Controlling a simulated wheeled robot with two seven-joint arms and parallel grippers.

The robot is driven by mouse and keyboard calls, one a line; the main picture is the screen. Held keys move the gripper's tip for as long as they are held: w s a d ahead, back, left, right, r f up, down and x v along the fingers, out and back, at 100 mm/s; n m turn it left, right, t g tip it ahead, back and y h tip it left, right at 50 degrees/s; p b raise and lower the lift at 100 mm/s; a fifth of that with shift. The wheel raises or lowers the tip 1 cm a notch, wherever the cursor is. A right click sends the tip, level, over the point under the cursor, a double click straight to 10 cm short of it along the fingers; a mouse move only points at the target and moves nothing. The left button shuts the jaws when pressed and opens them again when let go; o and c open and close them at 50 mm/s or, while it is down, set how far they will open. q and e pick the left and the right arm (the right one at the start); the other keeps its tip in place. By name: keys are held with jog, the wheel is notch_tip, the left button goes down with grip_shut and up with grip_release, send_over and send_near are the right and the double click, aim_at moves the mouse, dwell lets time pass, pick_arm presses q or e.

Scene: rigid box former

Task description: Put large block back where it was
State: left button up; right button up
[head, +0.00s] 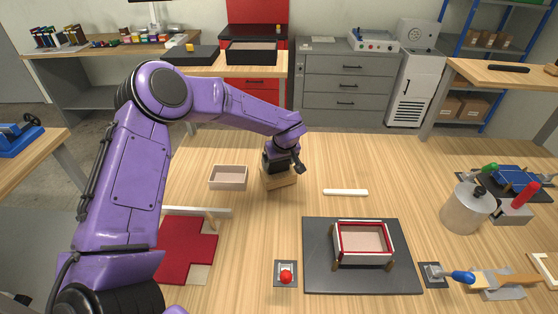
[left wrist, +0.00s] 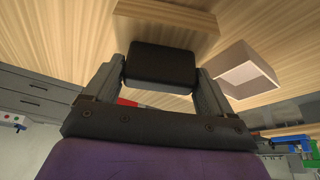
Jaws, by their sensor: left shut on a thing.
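My left gripper (head: 279,160) is in the middle of the head view, pointing down over a light wooden stand (head: 278,183). In the left wrist view its two fingers are shut on a large black block (left wrist: 160,65), one finger at each side. The wooden stand also shows in the left wrist view (left wrist: 168,14), just beyond the block. The gripper hides much of the block in the head view, and I cannot tell whether the block touches the stand. My right gripper is not in view.
An open pale box (head: 228,178) stands left of the stand. A red-rimmed box in a former (head: 362,243) sits on a dark plate (head: 320,281). A white strip (head: 346,192), a red button (head: 286,276) and a metal pot (head: 467,208) are nearby. Red card (head: 185,248) lies front left.

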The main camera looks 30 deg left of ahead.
pick_arm(q)
jog(key=o, duration=0.9)
jog(key=shift+w+f, duration=0.2)
jog(key=shift+w, duration=0.05)
jog(key=shift+o, duration=0.4)
jog(key=shift+w+f, duration=0.1)
jog(key=shift+r, duration=0.2)
jog(key=shift+s+d+r, duration=0.1)
jog(key=shift+s+r, duration=0.15)
jog(key=shift+r, duration=0.15)
jog(key=b+v, duration=0.1)
jog(key=v, duration=1)
jog(key=shift+r, duration=0.2)
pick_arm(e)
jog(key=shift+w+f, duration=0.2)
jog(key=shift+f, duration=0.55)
pick_arm(q)
jog(key=shift+w, duration=0.1)
